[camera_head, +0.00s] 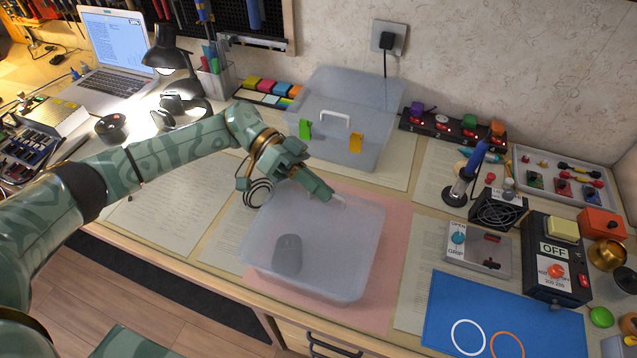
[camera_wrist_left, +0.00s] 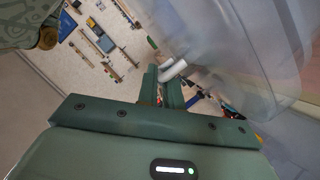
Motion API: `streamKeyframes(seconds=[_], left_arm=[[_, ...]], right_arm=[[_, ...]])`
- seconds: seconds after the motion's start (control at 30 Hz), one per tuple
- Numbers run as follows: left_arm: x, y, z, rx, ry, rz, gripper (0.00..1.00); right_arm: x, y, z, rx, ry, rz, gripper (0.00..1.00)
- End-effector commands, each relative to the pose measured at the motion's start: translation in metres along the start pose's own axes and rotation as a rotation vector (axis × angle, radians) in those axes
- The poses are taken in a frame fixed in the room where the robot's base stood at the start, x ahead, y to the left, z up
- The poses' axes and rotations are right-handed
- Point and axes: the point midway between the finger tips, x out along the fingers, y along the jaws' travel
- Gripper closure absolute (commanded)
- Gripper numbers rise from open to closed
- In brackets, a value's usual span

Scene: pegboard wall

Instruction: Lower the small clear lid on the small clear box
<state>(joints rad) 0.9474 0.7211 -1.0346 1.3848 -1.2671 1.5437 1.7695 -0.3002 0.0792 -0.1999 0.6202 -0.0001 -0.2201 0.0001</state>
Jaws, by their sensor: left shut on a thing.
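The small clear box (camera_head: 262,262) stands on a pink mat near the table's front edge, with a dark rounded object (camera_head: 287,255) showing through it. My left gripper (camera_head: 338,200) is at the back part of this clear shape. In the left wrist view, the gripper (camera_wrist_left: 170,75) is shut on a small white handle (camera_wrist_left: 174,69) beside a large clear panel (camera_wrist_left: 235,45), which looks like the small clear lid. In the head view I cannot clearly separate lid from box, nor tell if they touch. My right gripper is not in view.
A lamp (camera_head: 170,60) and laptop are at the left.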

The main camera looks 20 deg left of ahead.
Motion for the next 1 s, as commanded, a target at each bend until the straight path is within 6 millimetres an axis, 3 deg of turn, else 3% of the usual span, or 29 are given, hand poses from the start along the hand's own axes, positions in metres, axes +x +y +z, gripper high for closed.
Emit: streamKeyframes(seconds=[0.7,0.73,0.8,1.0], left_arm=[[0.006,-0.012,0.014,-0.001,0.0,0.001,1.0],[0.005,-0.011,0.013,-0.001,0.0,0.0,0.84],[0.005,-0.011,0.013,0.0,0.0,0.0,0.67],[0.005,-0.011,0.013,0.0,0.0,0.0,0.67]], right_arm=[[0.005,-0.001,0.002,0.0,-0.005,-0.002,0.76],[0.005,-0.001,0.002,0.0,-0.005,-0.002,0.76],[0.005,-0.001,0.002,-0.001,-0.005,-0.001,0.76],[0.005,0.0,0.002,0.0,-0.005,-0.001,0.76]])
